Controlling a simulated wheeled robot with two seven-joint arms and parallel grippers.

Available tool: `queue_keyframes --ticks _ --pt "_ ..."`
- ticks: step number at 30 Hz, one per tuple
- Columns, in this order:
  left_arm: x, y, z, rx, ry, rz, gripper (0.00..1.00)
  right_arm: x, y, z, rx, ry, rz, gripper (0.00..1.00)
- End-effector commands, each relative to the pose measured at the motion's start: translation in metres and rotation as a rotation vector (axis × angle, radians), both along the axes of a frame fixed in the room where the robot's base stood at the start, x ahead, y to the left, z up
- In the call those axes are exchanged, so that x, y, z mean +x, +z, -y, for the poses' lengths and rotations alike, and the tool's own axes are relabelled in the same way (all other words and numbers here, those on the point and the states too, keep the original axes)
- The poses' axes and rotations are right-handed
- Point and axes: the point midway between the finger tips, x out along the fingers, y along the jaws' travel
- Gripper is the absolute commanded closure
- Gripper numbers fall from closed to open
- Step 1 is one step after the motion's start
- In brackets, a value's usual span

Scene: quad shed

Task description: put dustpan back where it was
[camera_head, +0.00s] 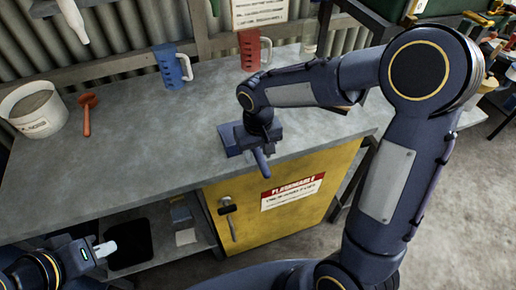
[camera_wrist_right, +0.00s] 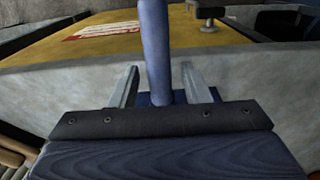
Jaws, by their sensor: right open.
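A blue dustpan (camera_head: 231,140) lies on the grey workbench (camera_head: 130,140) near its front edge. Its blue handle (camera_head: 263,166) points out past that edge, toward me. My right gripper (camera_head: 262,148) is over the dustpan, at the handle. In the right wrist view the handle (camera_wrist_right: 155,45) passes between the two open fingers of this gripper (camera_wrist_right: 160,88), with a gap on each side. Part of the dustpan is hidden by my right gripper in the head view. My left gripper (camera_head: 108,248) is low at the left, apart from the dustpan; its finger opening is unclear.
A white bucket (camera_head: 35,110), a red ladle-like tool (camera_head: 87,112), a blue jug (camera_head: 172,68) and a red jug (camera_head: 251,50) stand or lie toward the bench's back and left. A yellow cabinet (camera_head: 250,235) is below. The bench's middle left is clear.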

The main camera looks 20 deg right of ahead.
Motion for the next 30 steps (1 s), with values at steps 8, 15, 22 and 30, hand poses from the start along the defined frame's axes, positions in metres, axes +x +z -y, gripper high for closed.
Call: queue_keyframes --ticks 8,15,22,30 --pt "0.0 0.002 0.0 0.0 0.0 0.0 1.0 0.001 0.036 0.0 0.002 -0.002 0.006 0.58" --pt "0.0 0.002 0.0 0.0 0.0 0.0 1.0 0.001 0.088 0.0 0.001 0.0 0.005 0.58" --pt "0.0 0.003 0.0 0.0 0.0 0.0 1.0 0.0 0.118 0.0 0.001 0.0 0.002 0.58" --pt "0.0 0.003 0.0 0.0 0.0 0.0 1.0 -0.008 0.126 0.007 0.018 -0.006 0.012 0.58"
